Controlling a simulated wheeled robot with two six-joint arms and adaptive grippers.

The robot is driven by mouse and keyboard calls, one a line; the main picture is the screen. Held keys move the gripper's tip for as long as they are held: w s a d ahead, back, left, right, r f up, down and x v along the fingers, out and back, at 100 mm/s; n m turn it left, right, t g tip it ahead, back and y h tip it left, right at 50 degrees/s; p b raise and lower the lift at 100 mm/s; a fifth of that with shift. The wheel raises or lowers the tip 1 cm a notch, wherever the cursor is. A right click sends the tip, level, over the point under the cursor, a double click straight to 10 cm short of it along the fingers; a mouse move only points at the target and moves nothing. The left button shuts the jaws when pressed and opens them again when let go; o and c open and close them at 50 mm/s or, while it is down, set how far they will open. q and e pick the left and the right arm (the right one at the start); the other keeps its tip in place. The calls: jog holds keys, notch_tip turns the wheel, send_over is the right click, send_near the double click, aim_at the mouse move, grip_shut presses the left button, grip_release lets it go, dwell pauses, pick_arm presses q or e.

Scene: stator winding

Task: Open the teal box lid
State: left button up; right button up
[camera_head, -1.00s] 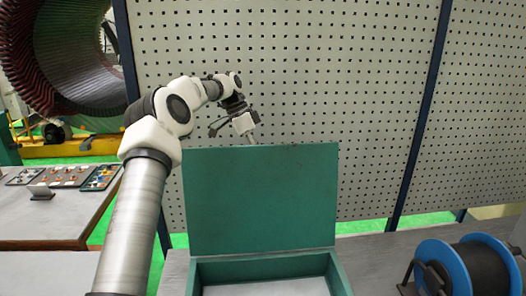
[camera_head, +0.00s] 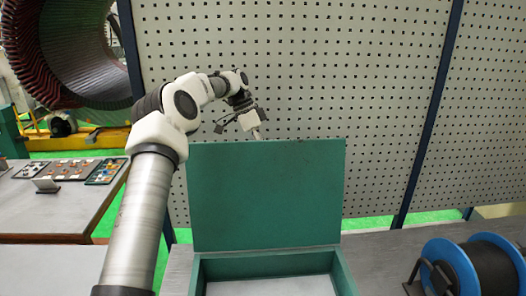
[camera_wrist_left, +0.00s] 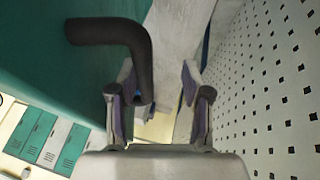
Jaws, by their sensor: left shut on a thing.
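The teal box (camera_head: 268,264) stands on the table with its lid (camera_head: 265,195) raised, standing about upright at the back edge. Part of the pale box floor shows. My left gripper (camera_head: 257,134) is behind the lid's top edge, its fingertips partly hidden by the lid. In the left wrist view, a dark bent handle (camera_wrist_left: 112,32) stands out from the teal lid (camera_wrist_left: 40,60). My right gripper is not in view.
A blue-rimmed cable spool (camera_head: 452,268) stands right of the box. A perforated grey panel (camera_head: 300,70) rises behind the lid. A side table (camera_head: 50,215) with small parts trays (camera_head: 68,170) is at left. Table room shows between box and spool.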

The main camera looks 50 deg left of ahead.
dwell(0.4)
pick_arm(q)
jog(key=v, duration=0.7)
jog(key=shift+r, duration=0.25)
jog(key=shift+a, duration=0.1)
